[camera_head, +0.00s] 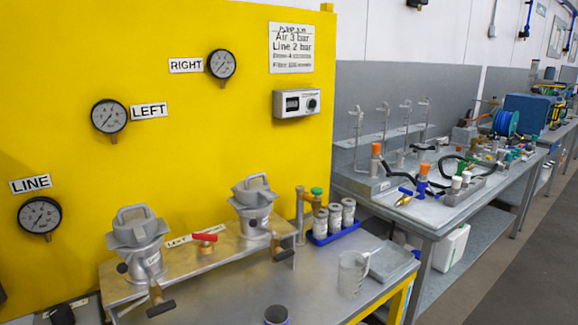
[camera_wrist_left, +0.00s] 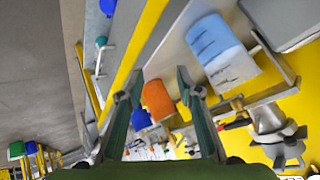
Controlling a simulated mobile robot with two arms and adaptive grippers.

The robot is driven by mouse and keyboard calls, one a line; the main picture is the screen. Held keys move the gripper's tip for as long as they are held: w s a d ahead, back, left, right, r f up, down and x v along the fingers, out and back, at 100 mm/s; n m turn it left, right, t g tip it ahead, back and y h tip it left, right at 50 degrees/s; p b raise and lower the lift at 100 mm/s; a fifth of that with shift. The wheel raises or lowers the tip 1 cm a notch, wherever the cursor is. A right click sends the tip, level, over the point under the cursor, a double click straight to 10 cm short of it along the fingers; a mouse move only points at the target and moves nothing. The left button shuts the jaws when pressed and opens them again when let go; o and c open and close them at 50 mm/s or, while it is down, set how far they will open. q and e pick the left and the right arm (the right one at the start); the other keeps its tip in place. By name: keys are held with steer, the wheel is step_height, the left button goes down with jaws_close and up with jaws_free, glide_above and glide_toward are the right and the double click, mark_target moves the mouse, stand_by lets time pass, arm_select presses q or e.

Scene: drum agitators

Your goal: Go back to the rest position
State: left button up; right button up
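My left gripper (camera_wrist_left: 159,84) shows in the left wrist view, with its two green fingers spread apart. The gap between the fingertips looks empty; an orange object (camera_wrist_left: 157,101) shows beyond it. Neither gripper is visible in the head view. My right gripper is in no view. In the head view, two grey drum agitators (camera_head: 138,243) and (camera_head: 254,205) stand upright on a metal stand (camera_head: 205,262) before the yellow panel (camera_head: 150,65). A lever with a red handle (camera_head: 204,237) sits between them. One agitator-like metal part (camera_wrist_left: 272,128) shows at the right of the left wrist view.
Round gauges (camera_head: 109,116) are on the panel. A clear jug (camera_head: 352,273), a blue tray (camera_head: 334,234) with grey cylinders and a small cup (camera_head: 276,315) stand on the front bench. A cluttered workbench (camera_head: 440,215) is at right, beside open floor (camera_head: 530,270).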

arm_select(q)
steer(key=s+f+n+g, duration=0.4)
steer(key=s+f+g, duration=0.3)
steer(key=s, duration=0.7)
step_height(320, 180, down, 26)
steer(key=s, duration=0.1)
steer(key=s+a+f+g, duration=0.1)
steer(key=s+a+f, duration=0.1)
steer(key=s+f, duration=1.5)
steer(key=shift+s+a+f+m+h, duration=0.15)
steer(key=shift+s+a+m+h, duration=0.15)
steer(key=shift+s+a+m, duration=0.1)
steer(key=shift+c, duration=0.8)
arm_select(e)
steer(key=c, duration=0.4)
arm_select(q)
steer(key=shift+s, duration=0.1)
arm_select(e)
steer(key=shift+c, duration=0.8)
